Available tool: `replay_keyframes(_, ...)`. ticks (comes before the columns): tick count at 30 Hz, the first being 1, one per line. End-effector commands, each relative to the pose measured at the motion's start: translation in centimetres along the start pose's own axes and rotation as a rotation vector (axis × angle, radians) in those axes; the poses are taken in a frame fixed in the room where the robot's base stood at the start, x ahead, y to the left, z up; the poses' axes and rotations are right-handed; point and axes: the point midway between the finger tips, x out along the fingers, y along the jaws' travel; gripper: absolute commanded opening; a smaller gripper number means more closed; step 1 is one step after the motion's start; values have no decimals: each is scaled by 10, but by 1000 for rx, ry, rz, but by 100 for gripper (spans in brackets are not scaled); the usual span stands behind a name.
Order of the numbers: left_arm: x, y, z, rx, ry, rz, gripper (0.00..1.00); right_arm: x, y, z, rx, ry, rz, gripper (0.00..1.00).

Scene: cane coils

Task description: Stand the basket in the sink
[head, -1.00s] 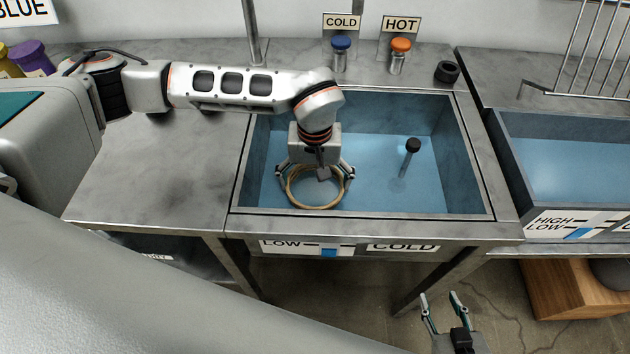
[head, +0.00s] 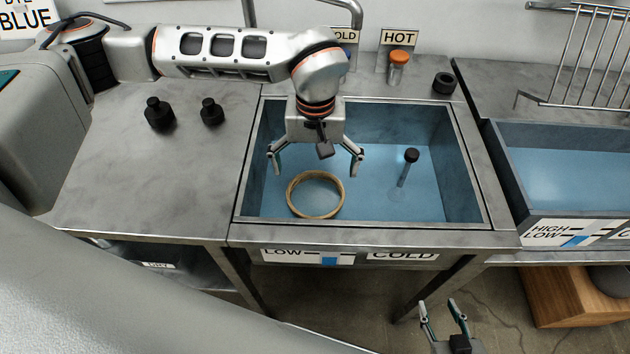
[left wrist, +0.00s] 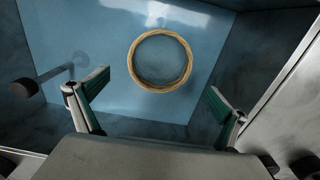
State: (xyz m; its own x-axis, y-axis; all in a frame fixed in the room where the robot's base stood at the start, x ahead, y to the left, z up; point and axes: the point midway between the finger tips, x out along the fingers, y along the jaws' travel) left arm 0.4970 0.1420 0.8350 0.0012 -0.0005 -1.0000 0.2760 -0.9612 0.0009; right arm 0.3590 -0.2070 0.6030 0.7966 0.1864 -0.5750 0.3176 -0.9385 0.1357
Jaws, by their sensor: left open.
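The basket (head: 291,204) shows as a tan cane ring in the near left part of the sink (head: 470,170). It lies roughly level, and blue shows through its middle. Whether it touches the sink floor I cannot tell. My left gripper (head: 314,170) is open and empty above the basket, apart from it. In the left wrist view the whole ring (left wrist: 136,75) shows beyond the two spread fingers. My right gripper (head: 438,304) is open and empty, low in front of the counter.
A black-topped stem (head: 411,156) stands in the sink, right of the basket. Two black knobs (head: 160,113) sit on the clear counter at left. An orange hot tap (head: 398,68) and a black ring (head: 444,83) are behind the sink. Another basin (head: 570,165) is at right.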

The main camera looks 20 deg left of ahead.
Motion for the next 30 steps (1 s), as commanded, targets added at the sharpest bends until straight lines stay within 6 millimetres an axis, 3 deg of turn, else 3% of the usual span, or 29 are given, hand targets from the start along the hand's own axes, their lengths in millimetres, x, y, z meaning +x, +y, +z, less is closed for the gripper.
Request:
replay_keyframes(3, -18, 0, -1, 0, 2, 0, 100, -1, 0, -2, 2, 2, -1, 40)
replay_keyframes(7, -28, 0, 0, 0, 0, 0, 100, -1, 0, -2, 3, 2, -1, 40)
replay_keyframes(26, -33, 0, 0, 0, 1, 0, 100, -3, -1, 1, 4, -5, -1, 40)
replay_keyframes(30, -63, 1, -2, 0, 25, 7, 100, -11, 5, -20, 1, 11, 5, 40)
